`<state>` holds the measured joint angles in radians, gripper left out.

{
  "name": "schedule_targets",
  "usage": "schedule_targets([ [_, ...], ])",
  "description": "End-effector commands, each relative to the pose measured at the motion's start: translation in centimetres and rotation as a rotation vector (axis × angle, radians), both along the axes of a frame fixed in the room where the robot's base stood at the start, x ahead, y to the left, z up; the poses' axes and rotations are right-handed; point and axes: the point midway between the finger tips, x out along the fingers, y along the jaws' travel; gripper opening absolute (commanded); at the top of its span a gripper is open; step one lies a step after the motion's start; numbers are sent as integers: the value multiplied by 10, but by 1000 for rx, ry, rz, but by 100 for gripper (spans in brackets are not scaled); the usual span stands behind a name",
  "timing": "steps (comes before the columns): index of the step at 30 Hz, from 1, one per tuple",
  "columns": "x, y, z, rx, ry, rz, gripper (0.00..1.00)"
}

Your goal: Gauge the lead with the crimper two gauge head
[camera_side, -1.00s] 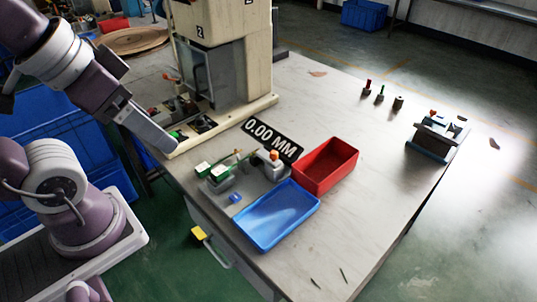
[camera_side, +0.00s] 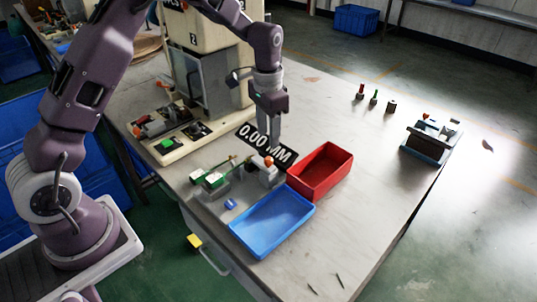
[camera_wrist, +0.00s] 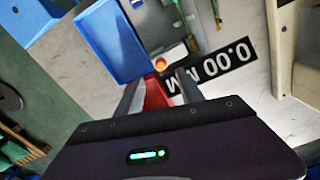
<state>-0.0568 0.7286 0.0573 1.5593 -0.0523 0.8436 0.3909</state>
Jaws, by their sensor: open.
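The gauge head (camera_side: 265,174), a grey block with an orange knob (camera_side: 268,161), stands on the bench by a black readout plate (camera_side: 252,140) reading 0.00 MM. The knob also shows in the wrist view (camera_wrist: 160,64). Beside it is a grey holder with green-ended leads (camera_side: 214,180), their thin ends pointing towards the gauge. The crimper marked 2 (camera_side: 205,75) stands behind, with a green piece (camera_side: 166,145) at its base. My gripper (camera_side: 273,140) points down above the readout, near the gauge head, open and empty. It also shows in the wrist view (camera_wrist: 158,88).
A red tray (camera_side: 347,174) and a blue tray (camera_side: 256,252) lie right and in front of the gauge. A small blue piece (camera_side: 230,204) lies nearby. Several small upright parts (camera_side: 374,97) and a grey fixture (camera_side: 428,142) stand far right. The bench's right half is mostly clear.

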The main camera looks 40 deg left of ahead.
Motion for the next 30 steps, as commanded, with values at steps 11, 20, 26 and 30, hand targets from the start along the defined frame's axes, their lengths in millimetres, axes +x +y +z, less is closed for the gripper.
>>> schedule_targets([
  [11,2,1,-66,0,15,-6,45],
  [20,3,1,-81,0,11,-6,45],
  [26,3,1,-81,0,11,-5,23],
  [30,3,1,-81,0,11,-5,0],
])
